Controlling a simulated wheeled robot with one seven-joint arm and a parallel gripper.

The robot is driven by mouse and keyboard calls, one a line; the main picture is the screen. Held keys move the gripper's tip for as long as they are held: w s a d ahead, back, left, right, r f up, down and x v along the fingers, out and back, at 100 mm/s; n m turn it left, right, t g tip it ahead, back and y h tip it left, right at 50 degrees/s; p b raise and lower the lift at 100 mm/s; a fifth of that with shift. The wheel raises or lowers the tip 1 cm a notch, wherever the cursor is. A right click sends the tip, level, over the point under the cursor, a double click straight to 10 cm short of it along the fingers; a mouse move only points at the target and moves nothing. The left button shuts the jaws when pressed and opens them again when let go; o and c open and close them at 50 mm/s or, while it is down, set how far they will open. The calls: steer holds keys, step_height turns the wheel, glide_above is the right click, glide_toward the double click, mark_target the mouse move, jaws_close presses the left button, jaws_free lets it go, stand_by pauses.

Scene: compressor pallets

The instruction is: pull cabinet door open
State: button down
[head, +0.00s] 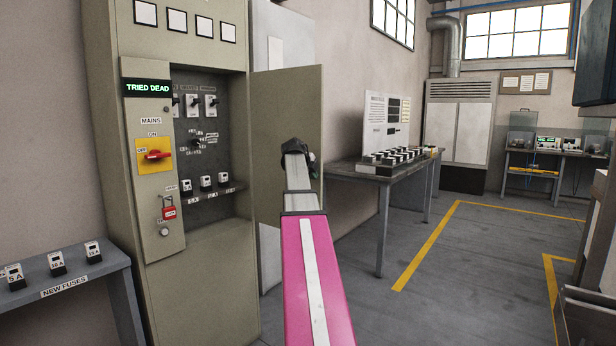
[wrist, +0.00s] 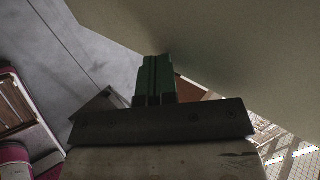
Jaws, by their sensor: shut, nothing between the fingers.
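The tall beige cabinet (head: 180,55) stands at the left in the head view. Its door (head: 280,105) stands swung out to the right, and the interior with switches and fuse holders shows. My gripper (head: 298,146) is at the end of my pink and white arm, overlapping the door's right part. In the wrist view, the green fingers (wrist: 156,72) are together with nothing between them. The door (wrist: 225,45) fills the upper right there, close to the fingertips; I cannot tell whether they touch it. The door's handle is not visible.
A narrow panel on the cabinet front carries a red mains switch (head: 157,155) and red padlock (head: 168,210). A fuse shelf (head: 70,285) stands at lower left. A table (head: 380,175) stands right of the door. Grey floor (head: 480,250) with yellow lines is clear at right.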

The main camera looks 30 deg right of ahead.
steer(key=shift+d, duration=0.2)
steer(key=w+d+n+t+y, duration=0.1)
steer(key=w+d+n, duration=0.1)
steer(key=w+d, duration=0.2)
steer(key=w+d+n+t, duration=0.1)
steer(key=w+d, duration=0.4)
steer(key=d, duration=0.6)
steer(key=shift+w+n+t+y, duration=0.15)
steer(key=shift+n+t+y, duration=0.25)
steer(key=shift+n, duration=0.1)
steer(key=shift+d, duration=0.1)
